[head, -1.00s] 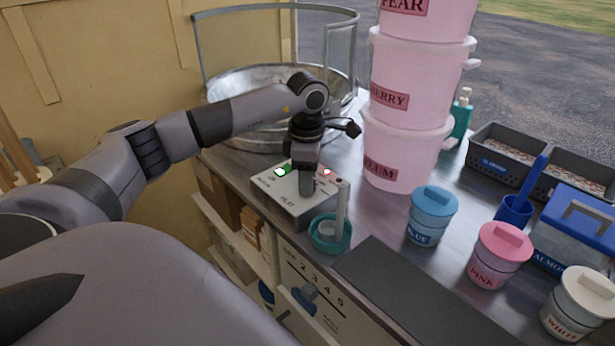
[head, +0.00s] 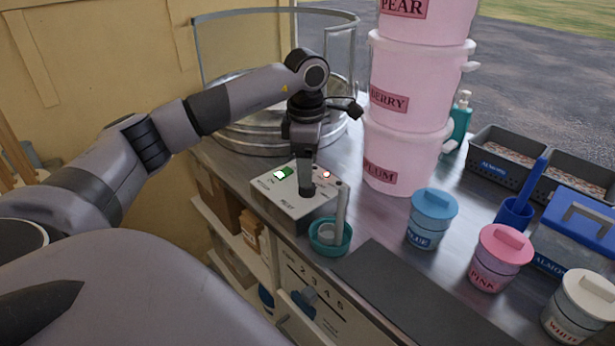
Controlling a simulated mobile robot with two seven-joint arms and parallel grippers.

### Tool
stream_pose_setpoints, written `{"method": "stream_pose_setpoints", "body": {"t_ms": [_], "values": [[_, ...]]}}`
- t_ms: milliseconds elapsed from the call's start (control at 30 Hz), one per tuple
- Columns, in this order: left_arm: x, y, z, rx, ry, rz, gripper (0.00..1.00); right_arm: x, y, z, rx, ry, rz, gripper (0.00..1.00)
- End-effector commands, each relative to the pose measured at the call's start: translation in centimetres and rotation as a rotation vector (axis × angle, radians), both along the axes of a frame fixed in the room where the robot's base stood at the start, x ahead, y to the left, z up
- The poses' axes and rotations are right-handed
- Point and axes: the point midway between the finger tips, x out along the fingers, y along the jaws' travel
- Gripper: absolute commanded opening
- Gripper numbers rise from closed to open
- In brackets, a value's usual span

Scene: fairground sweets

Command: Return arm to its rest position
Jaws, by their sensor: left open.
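My left arm reaches in from the left across the counter. Its gripper (head: 305,190) points down over the top of the white control box (head: 287,204), in front of the metal bowl. It holds nothing that I can see. Its fingers line up one behind the other from here, so the gap between them is hidden, and I cannot tell if the tips touch the box. A green switch (head: 284,173) and a red light (head: 326,175) show on the box. My right gripper is out of view.
The metal bowl (head: 235,136) with a clear guard stands behind. Stacked pink tubs (head: 408,150) rise to the right of the gripper. A teal cup (head: 330,236) with an upright stick is close in front. Blue (head: 427,232), pink (head: 490,270) and white jars stand farther right.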

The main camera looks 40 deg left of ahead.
Motion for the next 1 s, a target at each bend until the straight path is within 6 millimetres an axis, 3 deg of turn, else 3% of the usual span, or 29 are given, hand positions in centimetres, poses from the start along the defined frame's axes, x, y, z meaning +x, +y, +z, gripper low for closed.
{"method": "stream_pose_setpoints", "body": {"t_ms": [233, 1000], "values": [[-0.1, -0.1, 2.6, -0.001, -0.001, -0.001, 0.65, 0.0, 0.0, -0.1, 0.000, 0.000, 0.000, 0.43], [-0.1, -0.1, 2.7, -0.001, 0.001, -0.001, 0.65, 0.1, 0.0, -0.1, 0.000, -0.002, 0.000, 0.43]]}}
